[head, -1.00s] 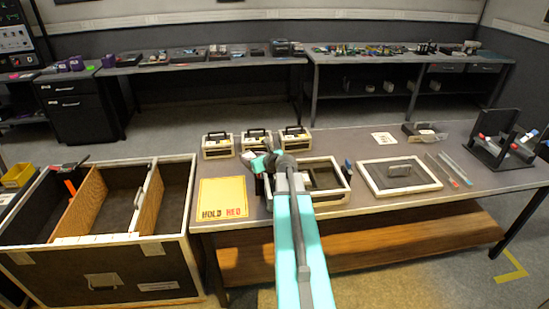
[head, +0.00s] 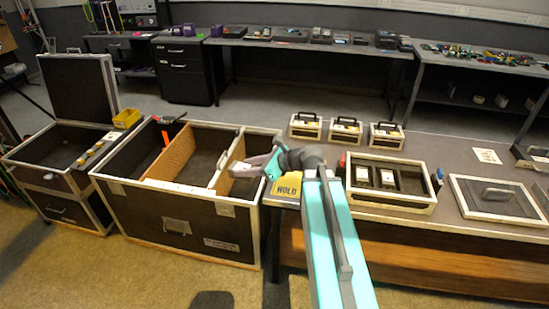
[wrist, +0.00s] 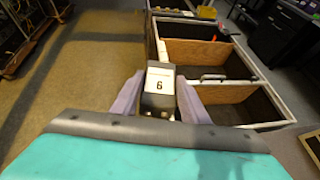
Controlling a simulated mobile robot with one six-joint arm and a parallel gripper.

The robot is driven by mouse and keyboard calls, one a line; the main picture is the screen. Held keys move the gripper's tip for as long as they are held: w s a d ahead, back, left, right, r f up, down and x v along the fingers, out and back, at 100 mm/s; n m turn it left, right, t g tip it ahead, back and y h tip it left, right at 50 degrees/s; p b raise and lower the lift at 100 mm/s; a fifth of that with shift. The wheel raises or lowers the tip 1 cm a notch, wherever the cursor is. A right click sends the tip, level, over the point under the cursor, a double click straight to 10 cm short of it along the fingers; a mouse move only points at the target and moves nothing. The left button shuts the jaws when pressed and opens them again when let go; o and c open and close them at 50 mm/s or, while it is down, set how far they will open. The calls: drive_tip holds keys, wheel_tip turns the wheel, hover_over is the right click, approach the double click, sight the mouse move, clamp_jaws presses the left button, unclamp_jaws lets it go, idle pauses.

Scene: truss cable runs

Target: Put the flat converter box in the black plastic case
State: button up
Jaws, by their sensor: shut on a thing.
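My gripper (wrist: 160,100) is shut on a dark box (wrist: 158,103) in the wrist view. The box has a white label with one digit, a 6 or a 9; its lower part is hidden. I take it for the converter box, but its flatness cannot be judged. In the head view my gripper (head: 252,168) is at the right end of a big black case (head: 180,228) with wooden dividers, which stands open on the floor. In the wrist view that case (wrist: 246,108) lies right of the held box. Whether it is the black plastic case I cannot tell.
On the table, an open framed case (head: 385,203) holds boxes with white labels. Three small handled cases (head: 345,130) stand behind it, and a framed lid (head: 495,198) lies right. Another case (head: 50,150) with a raised lid stands far left. A yellow sheet (head: 288,187) is partly hidden.

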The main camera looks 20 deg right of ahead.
drive_tip(key=s+a+n+g+y, duration=0.1)
drive_tip(key=s+a+n+g, duration=0.1)
drive_tip(key=a, duration=0.4)
drive_tip(key=shift+s+a+r+y, duration=0.3)
drive_tip(key=shift+s+a+r, duration=0.1)
drive_tip(key=shift+s, duration=0.1)
